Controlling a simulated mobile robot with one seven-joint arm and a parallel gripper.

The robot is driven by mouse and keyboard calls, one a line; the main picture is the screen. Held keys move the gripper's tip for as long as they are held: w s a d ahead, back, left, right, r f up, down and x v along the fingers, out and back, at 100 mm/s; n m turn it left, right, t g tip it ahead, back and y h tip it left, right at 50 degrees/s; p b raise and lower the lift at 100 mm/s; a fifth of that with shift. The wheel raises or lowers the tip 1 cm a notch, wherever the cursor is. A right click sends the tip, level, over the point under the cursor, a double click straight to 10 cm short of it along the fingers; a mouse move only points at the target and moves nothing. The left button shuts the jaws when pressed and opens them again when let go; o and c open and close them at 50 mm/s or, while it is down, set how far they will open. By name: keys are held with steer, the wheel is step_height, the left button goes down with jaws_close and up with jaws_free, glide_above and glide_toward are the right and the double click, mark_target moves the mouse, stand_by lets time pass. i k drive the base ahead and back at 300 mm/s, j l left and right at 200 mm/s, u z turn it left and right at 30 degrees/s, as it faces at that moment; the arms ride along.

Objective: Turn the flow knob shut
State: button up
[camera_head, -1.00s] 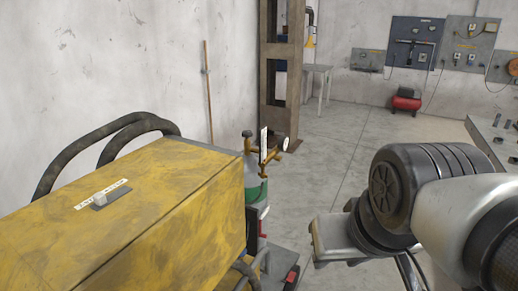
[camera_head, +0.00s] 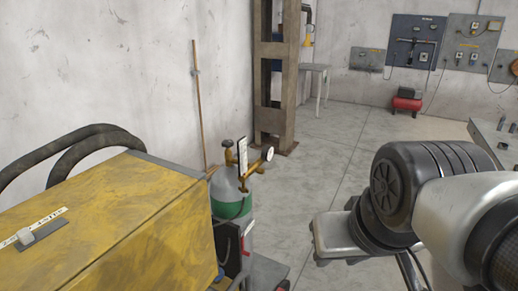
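A green and grey gas cylinder (camera_head: 232,198) stands upright just beyond the yellow machine's right end. A brass regulator (camera_head: 251,171) sits on its top, with a round white-faced gauge (camera_head: 267,153) on the right and an upright pale flow tube (camera_head: 242,157) in front. A small dark knob (camera_head: 228,143) tops the cylinder valve. I cannot make out which small part is the flow knob. My arm comes in from the right, well apart from the cylinder. My gripper's fingers are not in view.
The yellow machine (camera_head: 110,225) with a lever on top and thick black hoses (camera_head: 60,155) fills the lower left. A wooden pole (camera_head: 198,110) leans on the wall. A rusty column (camera_head: 274,80) stands behind. Open floor (camera_head: 335,150) lies right of the cylinder.

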mark_target(260, 171)
steer(key=i+l, duration=0.85)
steer(key=i+l+u, duration=0.45)
steer(key=l+u, duration=0.25)
steer(key=l, duration=0.15)
steer(key=u, duration=0.7)
